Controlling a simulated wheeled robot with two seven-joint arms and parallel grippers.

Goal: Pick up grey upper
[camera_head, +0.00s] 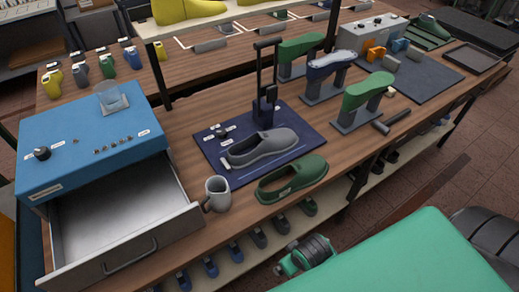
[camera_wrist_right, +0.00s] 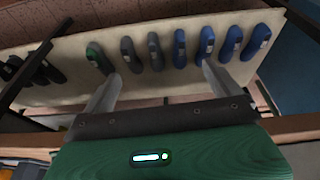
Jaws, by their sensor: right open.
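A grey shoe-shaped piece (camera_head: 262,148) lies on the dark blue mat (camera_head: 215,165) on the workbench. Smaller grey uppers stand in a row on the low shelf, one of them (camera_head: 281,224) between green and blue ones. In the right wrist view two grey uppers (camera_wrist_right: 131,54) (camera_wrist_right: 155,51) lie beyond my right gripper (camera_wrist_right: 157,84). The gripper is open and empty, its fingers apart and pointing at the shelf row. The uppers appear beyond the fingertips, with no contact visible. My left gripper is out of view.
An open drawer (camera_head: 120,220) juts out at left. In the wrist view several blue uppers (camera_wrist_right: 206,44) and a green one (camera_wrist_right: 99,57) flank the grey ones.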

